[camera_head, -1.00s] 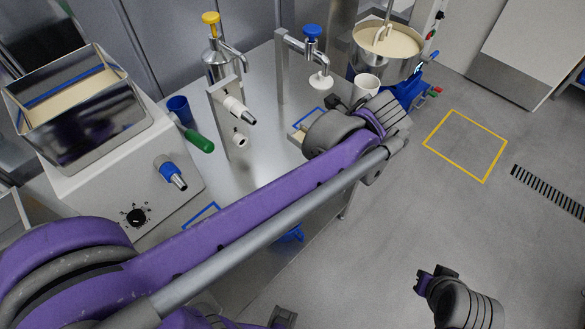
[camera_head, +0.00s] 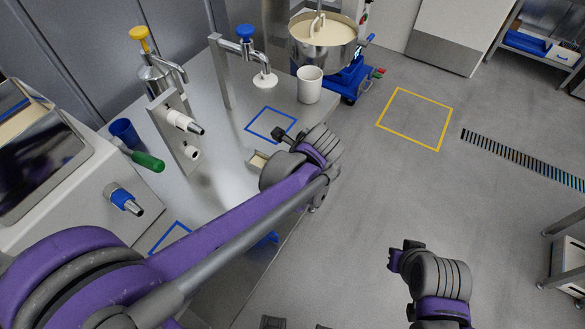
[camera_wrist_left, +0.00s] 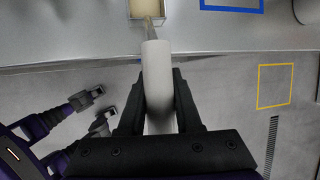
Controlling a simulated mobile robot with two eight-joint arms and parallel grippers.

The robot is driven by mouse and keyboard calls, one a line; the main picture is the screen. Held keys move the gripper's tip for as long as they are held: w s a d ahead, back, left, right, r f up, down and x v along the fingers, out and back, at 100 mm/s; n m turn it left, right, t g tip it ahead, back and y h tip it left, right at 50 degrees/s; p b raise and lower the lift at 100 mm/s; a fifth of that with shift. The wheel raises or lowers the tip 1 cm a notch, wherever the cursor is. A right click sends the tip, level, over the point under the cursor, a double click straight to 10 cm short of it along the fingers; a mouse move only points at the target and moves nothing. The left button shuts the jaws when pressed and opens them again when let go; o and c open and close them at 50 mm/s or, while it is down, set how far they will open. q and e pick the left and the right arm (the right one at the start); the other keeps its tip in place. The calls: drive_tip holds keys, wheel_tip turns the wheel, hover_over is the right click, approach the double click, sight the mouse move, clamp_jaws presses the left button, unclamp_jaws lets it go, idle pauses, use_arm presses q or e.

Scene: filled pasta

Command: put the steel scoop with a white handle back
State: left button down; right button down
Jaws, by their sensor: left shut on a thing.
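In the left wrist view my left gripper (camera_wrist_left: 158,88) is shut on the white handle of the steel scoop (camera_wrist_left: 157,62). A thin steel shaft runs from the handle to a small box-shaped steel piece with beige inside, at the top edge. I cannot tell whether that piece is the scoop's head or a separate container.
A blue outlined square (camera_head: 271,124) lies empty on the steel table, with a white cup (camera_head: 309,85) beyond it. Taps and a pump bottle (camera_head: 157,72) stand behind. A mixer bowl (camera_head: 322,45) is at the back. A yellow floor square (camera_head: 415,119) is clear.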

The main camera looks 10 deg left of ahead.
use_arm(q)
drive_tip(key=shift+f, duration=0.1)
drive_tip(key=c, duration=1)
unclamp_jaws()
drive_tip(key=shift+f, duration=0.1)
drive_tip(key=shift+c, duration=0.2)
drive_tip(key=o, duration=0.4)
drive_tip(key=shift+o, duration=0.2)
drive_tip(key=v, duration=1.2)
drive_tip(key=s+a+f+n+t+h, duration=0.1)
drive_tip(key=s+a+f+n, duration=0.3)
drive_tip(key=n, duration=0.6)
drive_tip(key=s+a+f+n+t+h, duration=0.1)
drive_tip(key=s+a+f+n+h, duration=0.1)
drive_tip(key=s+a+f+n, duration=0.3)
drive_tip(key=s+a+n, duration=0.3)
drive_tip(key=s+n, duration=0.1)
drive_tip(key=n, duration=0.2)
drive_tip(key=shift+f+h+p, duration=0.25)
drive_tip(key=shift+h+p, duration=0.05)
drive_tip(key=shift+p, duration=0.05)
